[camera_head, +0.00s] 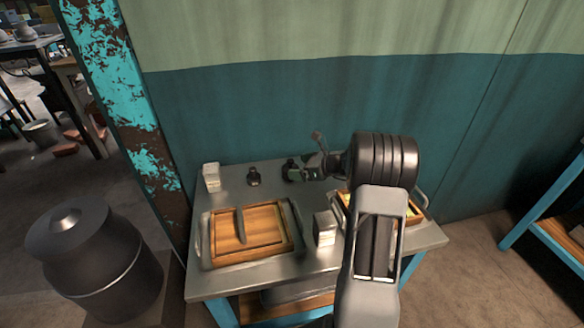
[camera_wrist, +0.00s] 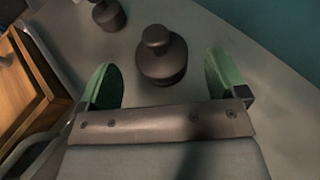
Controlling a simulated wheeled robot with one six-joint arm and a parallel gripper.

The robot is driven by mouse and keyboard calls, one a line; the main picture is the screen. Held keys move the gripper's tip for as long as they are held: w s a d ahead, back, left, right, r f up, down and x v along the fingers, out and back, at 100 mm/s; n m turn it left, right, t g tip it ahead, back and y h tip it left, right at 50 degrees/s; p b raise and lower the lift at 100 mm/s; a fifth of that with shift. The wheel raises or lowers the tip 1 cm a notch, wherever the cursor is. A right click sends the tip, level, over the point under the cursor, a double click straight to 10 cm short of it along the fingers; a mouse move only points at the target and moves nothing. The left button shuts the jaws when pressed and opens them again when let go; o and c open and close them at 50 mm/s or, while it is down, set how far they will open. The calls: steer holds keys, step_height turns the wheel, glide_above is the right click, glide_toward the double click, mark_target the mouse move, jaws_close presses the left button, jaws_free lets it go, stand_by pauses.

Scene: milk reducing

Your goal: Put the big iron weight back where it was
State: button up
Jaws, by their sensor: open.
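A dark iron weight (camera_head: 290,167) with a knob on top stands upright on the grey metal table, right at my gripper (camera_head: 303,173). In the wrist view the same weight (camera_wrist: 163,58) stands just ahead of my gripper (camera_wrist: 162,80), roughly centred between the two green fingertips. The jaws are open and do not appear to touch it. A second dark weight (camera_head: 254,177) stands to its left on the table; it also shows at the top left of the wrist view (camera_wrist: 108,15). The nearer weight looks larger in the wrist view, but it is also closer.
The metal table (camera_head: 235,187) holds a tray with a wooden board (camera_head: 265,228), a pale block (camera_head: 211,178) and another block (camera_head: 324,230). A second wooden tray (camera_head: 415,216) is partly behind my arm. The teal wall (camera_head: 250,110) stands close behind. A large dark can (camera_head: 95,260) is at left.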

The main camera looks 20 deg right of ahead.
steer(key=v, duration=0.8)
stand_by(0.4)
steer(key=s+a+r+n+g+h+p, duration=0.1)
steer(key=s+a+r+n+g+p, duration=0.25)
steer(key=a+n, duration=0.35)
steer(key=s+a+r+n+g+h+p, duration=0.15)
steer(key=s+a+r+n+g, duration=0.3)
steer(key=a, duration=0.45)
steer(key=s+a+r+n+h+p, duration=0.2)
steer(key=s+n+h, duration=0.1)
steer(key=s+n, duration=0.3)
steer(key=s+a+r+n+t+h+p, duration=0.1)
steer(key=s+r+n+h+p, duration=0.2)
steer(key=s+n, duration=0.4)
steer(key=n, duration=0.4)
steer(key=shift+s+a, duration=0.2)
steer(key=shift+a, duration=0.15)
